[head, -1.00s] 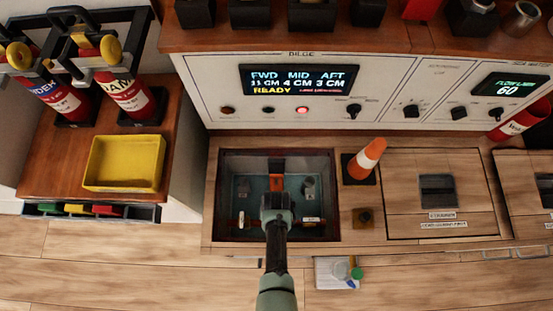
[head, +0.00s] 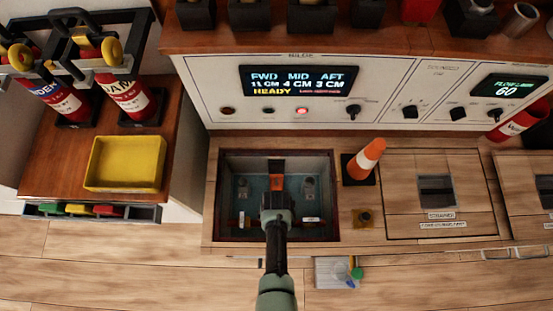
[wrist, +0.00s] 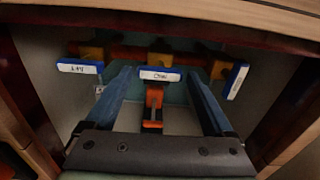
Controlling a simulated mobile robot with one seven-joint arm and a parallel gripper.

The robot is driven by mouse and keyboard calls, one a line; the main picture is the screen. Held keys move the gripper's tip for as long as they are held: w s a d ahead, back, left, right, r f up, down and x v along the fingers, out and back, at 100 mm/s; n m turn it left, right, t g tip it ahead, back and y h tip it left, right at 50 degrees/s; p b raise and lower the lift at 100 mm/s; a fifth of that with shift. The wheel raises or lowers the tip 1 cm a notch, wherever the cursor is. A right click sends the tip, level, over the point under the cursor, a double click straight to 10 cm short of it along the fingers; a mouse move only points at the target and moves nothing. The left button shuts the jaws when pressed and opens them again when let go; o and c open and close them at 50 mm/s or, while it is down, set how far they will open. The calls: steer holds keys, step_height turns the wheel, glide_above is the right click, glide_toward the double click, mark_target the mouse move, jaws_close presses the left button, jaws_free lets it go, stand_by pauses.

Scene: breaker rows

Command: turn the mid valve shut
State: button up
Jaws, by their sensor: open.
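The mid valve (wrist: 160,74) is the middle one of three in the wrist view, with a blue handle and a white label face lying across the picture. My gripper (wrist: 160,84) is open, one dark blue finger on each side of that handle. I cannot tell whether either finger touches it. In the head view my gripper (head: 276,205) is down over the floor bay (head: 330,190) and hides the mid valve. The left valve (wrist: 80,66) also lies across the picture, while the right valve (wrist: 237,81) is tilted steeply.
The bay walls enclose my gripper closely. An orange bracket (wrist: 153,105) stands between my fingers. An orange cone (head: 366,160) and a strainer hatch (head: 437,205) are to the right. The bilge panel display (head: 298,81) reads READY, with a red light lit below.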

step_height(320, 180, up, 12)
steer(key=p, duration=0.5)
steer(key=shift+r, duration=0.15)
